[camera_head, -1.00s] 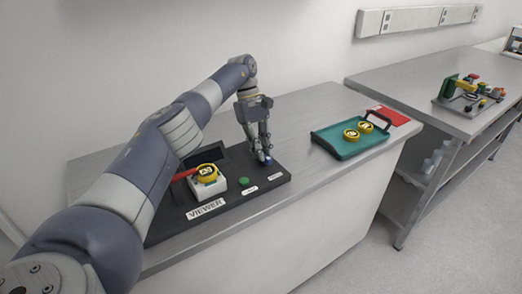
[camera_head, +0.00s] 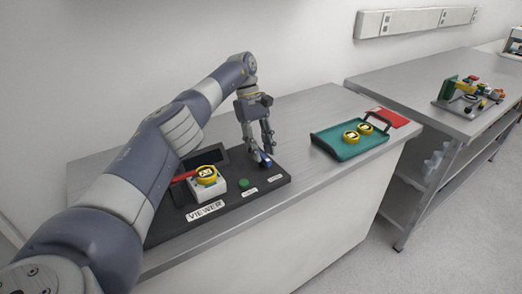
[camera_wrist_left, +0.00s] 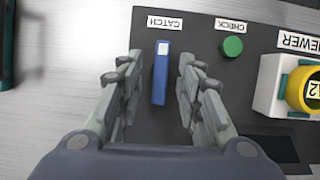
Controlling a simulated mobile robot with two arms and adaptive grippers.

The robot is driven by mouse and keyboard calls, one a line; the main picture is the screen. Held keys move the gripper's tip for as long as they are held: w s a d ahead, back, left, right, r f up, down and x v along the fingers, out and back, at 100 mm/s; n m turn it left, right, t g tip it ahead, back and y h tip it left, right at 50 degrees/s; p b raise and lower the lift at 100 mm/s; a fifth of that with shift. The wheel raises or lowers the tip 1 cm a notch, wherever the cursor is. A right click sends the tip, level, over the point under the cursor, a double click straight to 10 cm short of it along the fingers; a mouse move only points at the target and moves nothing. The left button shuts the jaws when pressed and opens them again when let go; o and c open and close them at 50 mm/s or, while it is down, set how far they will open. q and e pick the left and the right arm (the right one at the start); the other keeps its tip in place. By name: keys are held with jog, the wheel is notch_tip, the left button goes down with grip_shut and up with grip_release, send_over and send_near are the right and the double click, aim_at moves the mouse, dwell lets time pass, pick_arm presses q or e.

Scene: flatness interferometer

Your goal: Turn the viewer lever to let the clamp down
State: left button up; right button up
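The viewer (camera_head: 206,210) is a dark base plate with a white block (camera_head: 217,194) holding a yellow round piece (camera_head: 206,176). A red bar (camera_head: 184,176) reaches out to the left of the yellow piece. A blue lever (camera_head: 262,158) sits at the plate's right end; in the left wrist view the blue lever (camera_wrist_left: 160,74) lies by a label reading CATCH. My left gripper (camera_head: 258,150) is open over it. In the left wrist view its fingers (camera_wrist_left: 158,85) are on either side of the lever, with gaps. My right gripper is out of view.
A green button (camera_head: 243,183) is left of the lever. A teal tray (camera_head: 345,152) with two yellow pieces stands at the right of the bench, beside a red pad (camera_head: 392,116). Bare bench lies between tray and viewer. Another bench (camera_head: 425,95) is further right.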

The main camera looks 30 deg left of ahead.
aim_at(262, 153)
pick_arm(q)
notch_tip(262, 153, up, 9)
dwell(0.3)
dwell(0.5)
